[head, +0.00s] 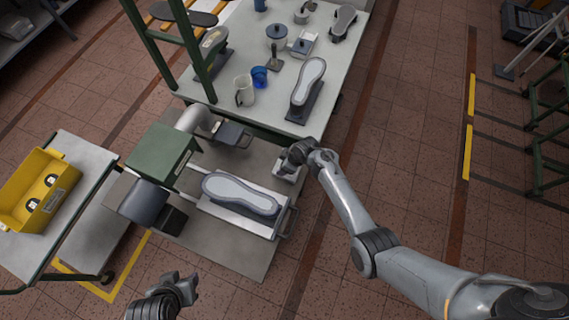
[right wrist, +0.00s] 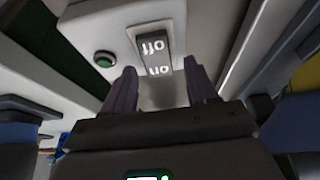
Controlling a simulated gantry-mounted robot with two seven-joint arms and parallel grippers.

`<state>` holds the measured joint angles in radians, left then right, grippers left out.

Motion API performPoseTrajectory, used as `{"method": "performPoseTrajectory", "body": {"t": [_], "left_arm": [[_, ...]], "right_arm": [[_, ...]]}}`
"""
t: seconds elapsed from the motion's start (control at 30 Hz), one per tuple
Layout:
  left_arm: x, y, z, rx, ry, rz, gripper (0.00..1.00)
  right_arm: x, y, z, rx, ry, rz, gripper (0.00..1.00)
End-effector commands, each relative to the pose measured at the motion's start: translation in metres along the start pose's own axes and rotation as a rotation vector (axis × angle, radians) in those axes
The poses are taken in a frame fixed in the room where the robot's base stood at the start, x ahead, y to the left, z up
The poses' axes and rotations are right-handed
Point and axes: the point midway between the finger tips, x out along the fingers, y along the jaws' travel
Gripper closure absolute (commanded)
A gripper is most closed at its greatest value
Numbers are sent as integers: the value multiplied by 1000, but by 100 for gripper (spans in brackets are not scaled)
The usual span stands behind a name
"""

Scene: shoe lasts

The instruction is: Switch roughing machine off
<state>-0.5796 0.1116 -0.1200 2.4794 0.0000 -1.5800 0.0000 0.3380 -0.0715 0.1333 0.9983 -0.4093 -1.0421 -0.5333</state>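The roughing machine has a green housing (head: 160,152) and a dark cylindrical motor (head: 143,203). It stands on a grey plate beside the work table. A small pale switch box (head: 289,174) sits at its right side, partly hidden under my right gripper (head: 295,155). In the right wrist view, a dark rocker switch (right wrist: 155,52) marked "off" and "on", upside down, lies just ahead of my right gripper (right wrist: 158,90). A green button (right wrist: 104,59) is beside it. The right fingers are apart and empty. My left gripper (head: 182,282) is apart from everything, its fingers spread.
A shoe last (head: 240,194) lies on a holder in front of the machine. The white table (head: 330,75) behind carries pots, cups and more lasts. A cart (head: 85,155) with a yellow bin (head: 38,190) is at left.

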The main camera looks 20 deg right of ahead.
Motion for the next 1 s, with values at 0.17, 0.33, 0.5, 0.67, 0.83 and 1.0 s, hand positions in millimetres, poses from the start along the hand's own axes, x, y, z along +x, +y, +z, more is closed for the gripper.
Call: {"method": "performPoseTrajectory", "body": {"t": [0.17,0.33,0.5,0.67,0.83,1.0], "left_arm": [[0,-1,0,3,-1,-3,59],[-2,-2,0,9,-1,-7,59],[-9,-3,-2,13,-2,-10,59],[-15,-4,-4,13,-2,-10,59],[-20,-3,-6,11,-1,-9,59],[-23,-2,-7,5,0,-4,59]], "right_arm": [[0,0,0,0,0,0,43],[-7,0,-1,1,1,1,43],[-28,0,-1,1,1,2,43],[-57,0,-1,2,1,2,43],[-84,0,-1,1,1,1,43],[-101,0,-1,1,1,0,43]]}}
